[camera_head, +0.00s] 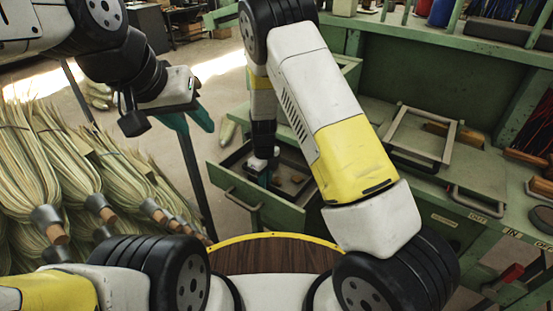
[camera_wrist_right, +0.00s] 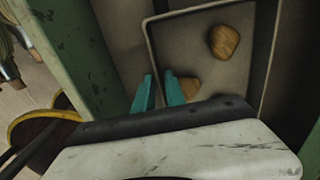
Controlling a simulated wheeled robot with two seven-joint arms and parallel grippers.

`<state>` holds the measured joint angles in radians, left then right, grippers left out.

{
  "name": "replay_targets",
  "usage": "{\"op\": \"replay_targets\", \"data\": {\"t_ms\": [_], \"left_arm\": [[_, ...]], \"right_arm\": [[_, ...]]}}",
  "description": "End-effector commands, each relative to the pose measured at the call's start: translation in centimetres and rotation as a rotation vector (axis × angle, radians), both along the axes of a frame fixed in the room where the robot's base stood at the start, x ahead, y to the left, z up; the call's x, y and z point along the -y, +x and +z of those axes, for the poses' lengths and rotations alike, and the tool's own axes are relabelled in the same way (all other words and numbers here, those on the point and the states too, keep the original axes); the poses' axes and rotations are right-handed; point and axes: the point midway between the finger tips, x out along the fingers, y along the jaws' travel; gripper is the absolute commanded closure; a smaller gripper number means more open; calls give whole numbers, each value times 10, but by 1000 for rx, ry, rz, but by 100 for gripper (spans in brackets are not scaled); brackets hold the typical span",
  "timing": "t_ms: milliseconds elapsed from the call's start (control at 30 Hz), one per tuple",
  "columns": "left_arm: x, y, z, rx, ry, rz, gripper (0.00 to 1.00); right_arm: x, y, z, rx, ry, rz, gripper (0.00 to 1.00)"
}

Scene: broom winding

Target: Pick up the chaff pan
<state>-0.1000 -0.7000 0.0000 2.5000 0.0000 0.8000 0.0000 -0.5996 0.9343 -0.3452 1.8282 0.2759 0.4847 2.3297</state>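A grey, light-rimmed pan (camera_wrist_right: 195,38), which I take to be the chaff pan, fills the upper middle of the right wrist view and holds two tan wooden pieces. In the head view it is mostly hidden by my right arm, inside the open green drawer (camera_head: 229,168). My right gripper (camera_wrist_right: 160,75) reaches down with its teal fingers at the pan's left rim, one on each side, a small gap between them. Contact cannot be made out. My left gripper (camera_head: 197,117) is raised at the upper left, empty, its teal fingers apart.
Several straw broom bundles (camera_head: 85,175) stand at the left. The green workbench (camera_head: 445,205) runs along the right, with a square metal frame (camera_head: 447,150) on top. A round wooden surface with a yellow edge (camera_head: 270,255) is in front of me. Open floor lies beyond the left gripper.

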Motion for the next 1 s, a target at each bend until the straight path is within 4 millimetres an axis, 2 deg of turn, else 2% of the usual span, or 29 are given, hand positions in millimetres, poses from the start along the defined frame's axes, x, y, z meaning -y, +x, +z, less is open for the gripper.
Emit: {"op": "replay_targets", "data": {"t_ms": [33,100,133,1000], "left_arm": [[0,0,0,0,0,0,64],[0,0,0,0,0,0,64],[0,0,0,0,0,0,64],[0,0,0,0,0,0,64]], "right_arm": [[0,0,0,0,0,0,85],[0,0,0,0,0,0,98],[0,0,0,0,0,0,100],[0,0,1,0,0,1,100]]}}
